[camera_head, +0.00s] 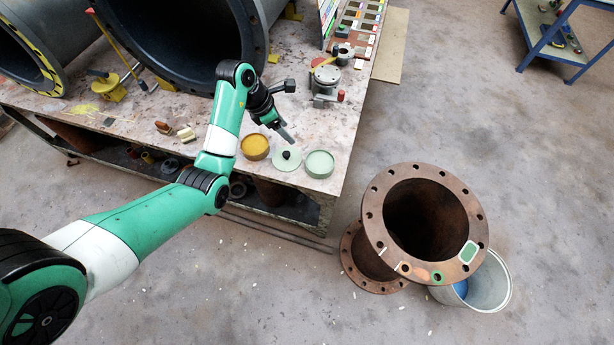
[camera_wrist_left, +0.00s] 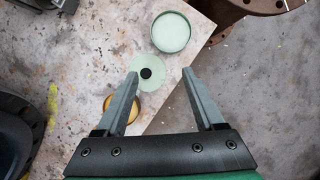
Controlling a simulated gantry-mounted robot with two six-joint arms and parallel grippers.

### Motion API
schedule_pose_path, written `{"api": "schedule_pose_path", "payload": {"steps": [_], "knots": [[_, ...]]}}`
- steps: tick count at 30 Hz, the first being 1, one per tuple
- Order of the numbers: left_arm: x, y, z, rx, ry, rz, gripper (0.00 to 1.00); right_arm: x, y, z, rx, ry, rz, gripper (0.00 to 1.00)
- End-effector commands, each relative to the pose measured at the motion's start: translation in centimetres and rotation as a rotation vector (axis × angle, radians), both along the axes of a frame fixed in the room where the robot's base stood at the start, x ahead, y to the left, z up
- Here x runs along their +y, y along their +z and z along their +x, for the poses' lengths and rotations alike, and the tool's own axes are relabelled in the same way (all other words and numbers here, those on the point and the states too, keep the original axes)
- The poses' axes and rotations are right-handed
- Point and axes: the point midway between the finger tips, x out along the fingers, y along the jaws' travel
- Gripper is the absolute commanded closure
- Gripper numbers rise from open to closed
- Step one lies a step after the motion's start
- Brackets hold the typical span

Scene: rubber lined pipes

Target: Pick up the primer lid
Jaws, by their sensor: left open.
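The primer lid (camera_head: 282,165) is a flat pale green disc with a black knob in its middle. It lies on the workbench (camera_head: 338,128) near the front edge, between a yellow round tin (camera_head: 255,147) and a pale green round tin (camera_head: 319,164). My left gripper (camera_head: 288,138) is above and just behind the lid in the head view, pointing down, empty. In the left wrist view the lid (camera_wrist_left: 142,82) shows between and just beyond the open fingertips (camera_wrist_left: 160,75), with its knob nearer the left finger. My right gripper is in neither view.
A grey metal tool (camera_head: 325,80) sits behind the pale green tin. A rusty flanged pipe (camera_head: 425,215) and a bucket (camera_head: 490,285) stand on the floor at right.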

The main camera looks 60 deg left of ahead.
Motion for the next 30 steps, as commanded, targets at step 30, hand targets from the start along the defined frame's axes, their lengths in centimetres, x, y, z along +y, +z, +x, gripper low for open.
{"api": "schedule_pose_path", "payload": {"steps": [30], "knots": [[4.1,-13.8,-0.7,0.004,0.115,-0.011,0.30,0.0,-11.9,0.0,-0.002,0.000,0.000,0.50]]}}
